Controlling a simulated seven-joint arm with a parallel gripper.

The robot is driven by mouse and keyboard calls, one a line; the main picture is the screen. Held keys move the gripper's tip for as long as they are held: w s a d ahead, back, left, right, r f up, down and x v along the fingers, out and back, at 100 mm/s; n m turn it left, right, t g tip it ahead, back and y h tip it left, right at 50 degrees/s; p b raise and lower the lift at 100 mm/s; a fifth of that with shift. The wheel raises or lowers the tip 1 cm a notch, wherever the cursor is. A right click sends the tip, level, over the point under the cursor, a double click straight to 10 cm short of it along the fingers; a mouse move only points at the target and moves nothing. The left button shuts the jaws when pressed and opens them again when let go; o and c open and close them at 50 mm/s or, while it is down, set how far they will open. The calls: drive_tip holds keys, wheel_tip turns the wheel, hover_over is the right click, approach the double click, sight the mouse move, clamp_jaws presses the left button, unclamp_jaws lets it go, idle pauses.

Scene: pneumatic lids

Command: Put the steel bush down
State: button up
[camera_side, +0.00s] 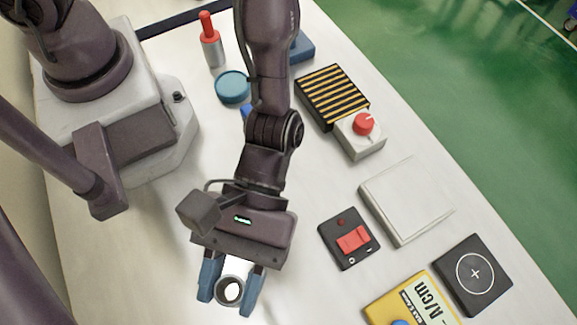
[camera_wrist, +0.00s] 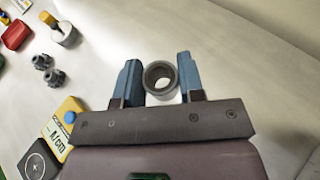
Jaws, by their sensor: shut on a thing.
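The steel bush (camera_side: 231,291) is a short grey ring with an open bore. It sits between the two blue fingers of my gripper (camera_side: 232,285), near the table's front edge in the side view. In the wrist view the bush (camera_wrist: 160,78) is also between the fingers of my gripper (camera_wrist: 158,82), with its bore facing the camera. My gripper is shut on it. I cannot tell whether the bush touches the table.
Right of my gripper are a black box with a red switch (camera_side: 353,239), a white square plate (camera_side: 405,200), a black pad with a circled cross (camera_side: 473,274) and a yellow meter (camera_side: 412,304). Table around the bush is clear.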

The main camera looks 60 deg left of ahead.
drive_tip(key=w+d+f+n+t+h, duration=0.1)
drive_tip(key=w+d+f, duration=0.1)
drive_tip(key=d, duration=0.3)
drive_tip(key=w+d+f+n+t, duration=0.1)
drive_tip(key=d+f, duration=0.2)
drive_tip(key=d, duration=0.2)
drive_tip(key=w+d+f+n+t+h, duration=0.1)
drive_tip(key=w+d+f, duration=0.1)
drive_tip(key=d, duration=0.3)
drive_tip(key=shift+w+d+f+n+h, duration=0.1)
drive_tip(key=shift+w+f+n+h, duration=0.2)
drive_tip(key=shift+f, duration=0.25)
drive_tip(key=shift+d+f, duration=0.35)
drive_tip(key=shift+f, duration=0.15)
drive_tip(key=shift+w+d+f, duration=0.15)
drive_tip(key=shift+f, duration=1.45)
drive_tip(key=shift+f, duration=0.15)
drive_tip(key=o, duration=1)
